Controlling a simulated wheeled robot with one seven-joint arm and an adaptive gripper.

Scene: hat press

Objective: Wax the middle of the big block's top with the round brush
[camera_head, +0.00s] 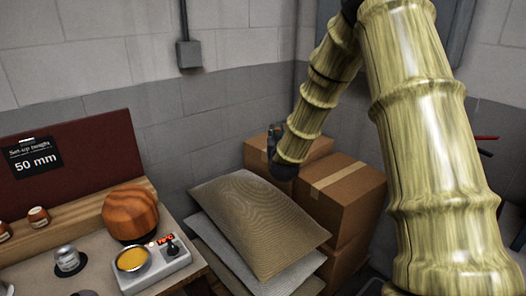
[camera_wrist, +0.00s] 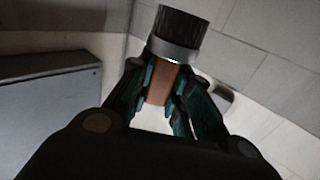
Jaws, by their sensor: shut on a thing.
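My gripper (camera_wrist: 165,88) is shut on the round brush (camera_wrist: 176,40) in the wrist view. The brush has dark bristles, a grey metal collar and a brown handle between the fingers; the bristles point away from the gripper. In the head view, a rounded orange-brown wooden block (camera_head: 130,212) stands on the bench at the left. It looks like the big block. A pot of yellow wax (camera_head: 132,260) sits in front of it on a white heater (camera_head: 170,262) with a red display. My arm's dark end is by the cardboard boxes, well right of the block; the brush cannot be made out there.
A metal jar (camera_head: 67,260) and small brown jars (camera_head: 39,217) are on the bench (camera_head: 40,270). A dark red board with a "50 mm" sign (camera_head: 33,157) stands behind. Stacked sheets or sacks (camera_head: 258,222) and cardboard boxes (camera_head: 345,195) lie right of the bench.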

